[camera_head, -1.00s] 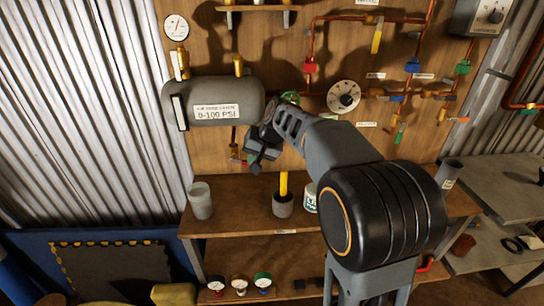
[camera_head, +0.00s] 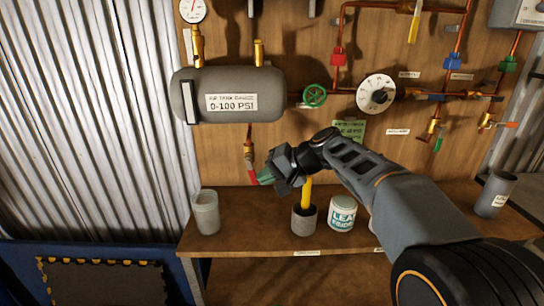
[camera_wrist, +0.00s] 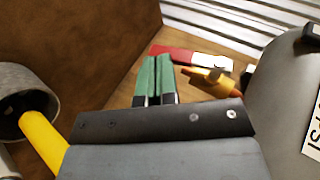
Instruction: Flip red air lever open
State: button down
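The red air lever (camera_head: 252,174) hangs down from a brass valve (camera_head: 248,152) under the grey air tank. In the wrist view the red lever (camera_wrist: 182,54) lies just beyond my fingertips, with a silver end beside the brass valve (camera_wrist: 208,78). My gripper (camera_head: 265,177) is right beside the lever's lower end in the head view. In the wrist view my gripper's green fingers (camera_wrist: 156,60) lie side by side, nearly touching, with nothing between them. I cannot tell whether they touch the lever.
The grey tank (camera_head: 275,100) is above my gripper. A holder with a yellow stick (camera_head: 304,220), a white tub (camera_head: 341,214) and a grey cup (camera_head: 206,212) stand on the wooden shelf (camera_head: 250,232) below. A green wheel valve (camera_head: 314,95) and a round dial (camera_head: 376,94) are on the board.

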jog(key=shift+a+f+b, duration=0.3)
jog(key=shift+f, duration=0.1)
jog(key=shift+a+f, duration=0.1)
jog(key=shift+a, duration=0.1)
dwell(0.4)
jog(key=v, duration=1.3)
jog(key=shift+s+d+r+p, duration=0.15)
jog(key=shift+d+r+p, duration=0.15)
jog(key=shift+p, duration=0.15)
jog(key=s+d+f+h+p, duration=0.4)
jog(key=s+h+p, duration=0.1)
jog(key=s, duration=0.3)
jog(key=s+d+f+n+h+p, duration=0.1)
jog(key=s+d+f+h+p, duration=0.3)
jog(key=s+p, duration=0.4)
jog(key=shift+s+d+f+h, duration=0.2)
jog(key=shift+d+f+h, duration=0.3)
jog(key=shift+h, duration=0.4)
